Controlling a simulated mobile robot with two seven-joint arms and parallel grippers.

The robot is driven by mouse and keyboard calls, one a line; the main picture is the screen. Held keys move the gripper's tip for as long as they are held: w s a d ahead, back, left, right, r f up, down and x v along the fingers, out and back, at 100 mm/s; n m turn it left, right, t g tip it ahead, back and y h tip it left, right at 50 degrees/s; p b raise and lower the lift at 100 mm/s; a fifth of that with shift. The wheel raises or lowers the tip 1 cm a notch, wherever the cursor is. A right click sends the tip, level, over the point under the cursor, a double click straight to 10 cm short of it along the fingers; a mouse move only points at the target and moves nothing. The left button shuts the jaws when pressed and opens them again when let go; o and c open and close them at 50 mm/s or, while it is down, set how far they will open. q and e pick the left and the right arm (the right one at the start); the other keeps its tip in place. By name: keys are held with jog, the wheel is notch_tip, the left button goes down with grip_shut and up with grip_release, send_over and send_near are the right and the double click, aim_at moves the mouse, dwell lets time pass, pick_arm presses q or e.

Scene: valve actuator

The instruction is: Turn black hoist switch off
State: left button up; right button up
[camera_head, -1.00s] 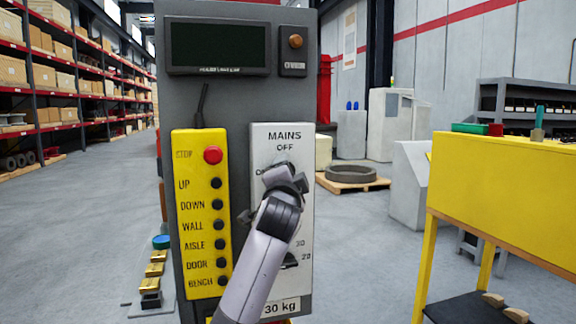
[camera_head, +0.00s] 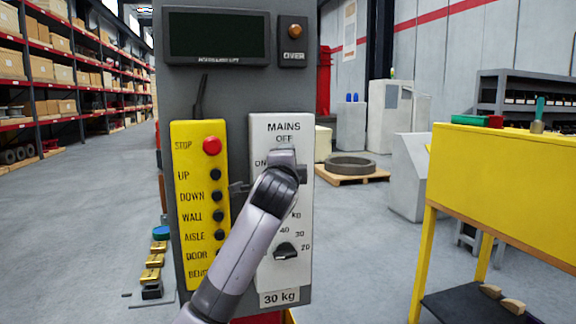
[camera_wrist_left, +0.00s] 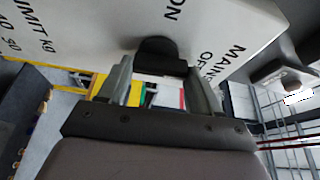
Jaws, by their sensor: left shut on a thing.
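The white switch panel (camera_head: 262,240) is marked MAINS, OFF and ON. Its black hoist switch is hidden behind my left gripper (camera_head: 284,165) in the head view. In the left wrist view the black switch (camera_wrist_left: 158,52) sticks out of the panel between the two fingers of my left gripper (camera_wrist_left: 160,82), which is shut on it. The OFF label (camera_head: 285,139) shows just above the gripper and the ON label (camera_head: 260,163) just left of it. The switch's exact pointing direction cannot be told. My right gripper is not in view.
A black limit dial (camera_head: 286,251) sits lower on the white panel. A yellow button box (camera_head: 186,235) with a red STOP button (camera_head: 212,146) is close on the left. A dark screen (camera_head: 218,36) is above. A yellow bench (camera_head: 500,185) stands at right.

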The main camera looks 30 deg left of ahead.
pick_arm(q)
jog(key=o, duration=1.1)
jog(key=shift+c, duration=0.2)
jog(key=shift+s+d, duration=0.1)
jog(key=b+v, duration=0.1)
jog(key=v, duration=0.6)
jog(key=shift+b, duration=0.3)
